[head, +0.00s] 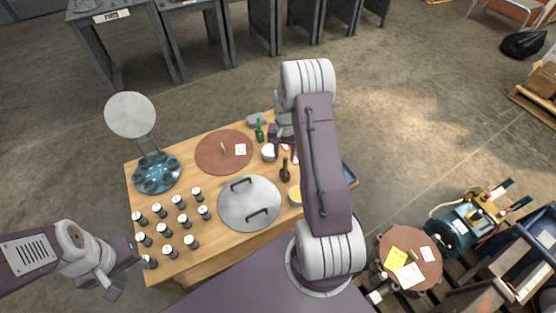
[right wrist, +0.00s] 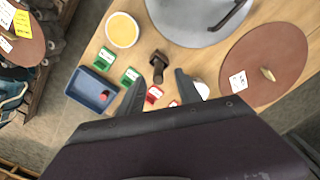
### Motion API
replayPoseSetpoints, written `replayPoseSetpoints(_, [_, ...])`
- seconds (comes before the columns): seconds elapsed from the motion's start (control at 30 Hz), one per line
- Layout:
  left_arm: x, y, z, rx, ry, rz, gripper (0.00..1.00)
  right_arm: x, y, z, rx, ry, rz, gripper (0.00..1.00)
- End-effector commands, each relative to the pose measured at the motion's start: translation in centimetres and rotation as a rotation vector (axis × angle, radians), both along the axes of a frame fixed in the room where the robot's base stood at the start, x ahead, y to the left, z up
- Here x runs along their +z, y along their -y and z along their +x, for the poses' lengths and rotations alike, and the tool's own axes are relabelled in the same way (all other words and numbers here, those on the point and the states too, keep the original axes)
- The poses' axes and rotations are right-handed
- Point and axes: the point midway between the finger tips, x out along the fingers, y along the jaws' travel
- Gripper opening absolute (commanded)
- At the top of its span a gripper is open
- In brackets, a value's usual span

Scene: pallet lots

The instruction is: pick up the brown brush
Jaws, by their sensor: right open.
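The brown brush (head: 285,174) is on the wooden table, right of the round grey lidded plate, its narrow end toward the back. The right wrist view also shows the brush (right wrist: 158,66), just beyond the fingertips and roughly between their lines. My right gripper (right wrist: 158,84) is open, with nothing seen between its fingers; in the head view my right arm largely hides it. My left gripper (head: 125,278) is at the table's front left corner, far from the brush; its jaw opening is unclear.
Several dark, white-topped cylinders (head: 180,204) fill the table's front left. The grey plate with two handles (head: 264,190) is left of the brush. A yellow-filled bowl (right wrist: 122,30), green boxes (right wrist: 130,76), a red box (right wrist: 154,94) and a blue tray (right wrist: 84,98) are close by.

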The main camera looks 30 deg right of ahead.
Motion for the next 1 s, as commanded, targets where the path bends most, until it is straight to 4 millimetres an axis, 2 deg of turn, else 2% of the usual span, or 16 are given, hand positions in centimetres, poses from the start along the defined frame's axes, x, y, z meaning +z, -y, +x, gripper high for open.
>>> replayPoseSetpoints(0.2, [-1.6,0.0,0.0,0.000,0.000,0.000,0.36,-3.5,0.0,0.0,0.001,-0.001,0.001,0.41])
replayPoseSetpoints(0.43, [-2.1,0.0,0.0,0.000,0.000,0.000,0.36,-4.6,0.1,0.0,0.001,0.000,0.000,0.41])
replayPoseSetpoints(0.67, [-4.0,0.0,0.0,0.000,0.000,0.000,0.36,-8.7,0.5,0.1,0.001,-0.001,0.001,0.41])
replayPoseSetpoints(0.87, [-3.8,0.0,0.0,0.000,0.000,0.000,0.36,-8.9,0.5,0.2,0.002,0.001,-0.001,0.41])
replayPoseSetpoints(0.9, [-3.8,0.0,0.0,0.000,0.000,0.000,0.36,-8.9,0.5,0.1,0.002,0.001,-0.001,0.38])
replayPoseSetpoints(1.0, [-3.8,0.0,0.0,0.000,0.000,0.000,0.36,-8.9,0.5,0.1,0.002,0.000,0.000,0.10])
